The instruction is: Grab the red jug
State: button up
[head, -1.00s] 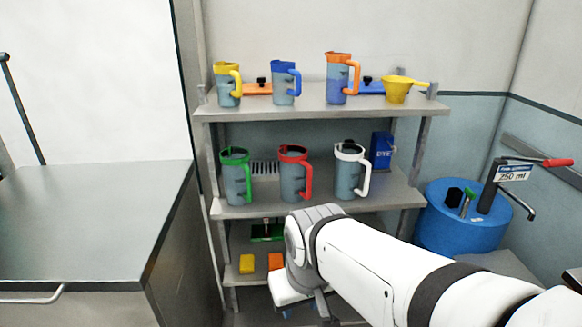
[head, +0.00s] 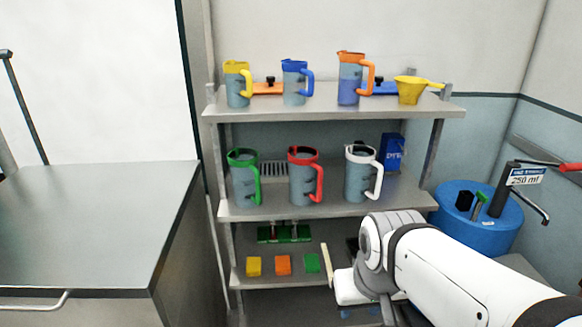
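The red jug (head: 303,178) is a grey see-through jug with a red rim and a red handle on its right side. It stands upright on the middle shelf, between the green-handled jug (head: 243,178) and the white-handled jug (head: 359,174). My white arm comes in from the lower right, and its end lies below and to the right of the red jug, in front of the lower shelf. The gripper fingers cannot be made out clearly, so I cannot tell whether they are open or shut. Nothing touches the red jug.
The top shelf (head: 330,110) holds yellow, blue and orange jugs and a yellow scoop (head: 411,90). A blue box (head: 391,152) stands behind the white-handled jug. A blue drum (head: 480,222) is at the right, a steel counter (head: 90,220) at the left. Coloured blocks sit on the lower shelf.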

aim_at(303, 166)
jog(key=u, duration=0.05)
jog(key=i, duration=1)
jog(key=z, duration=0.05)
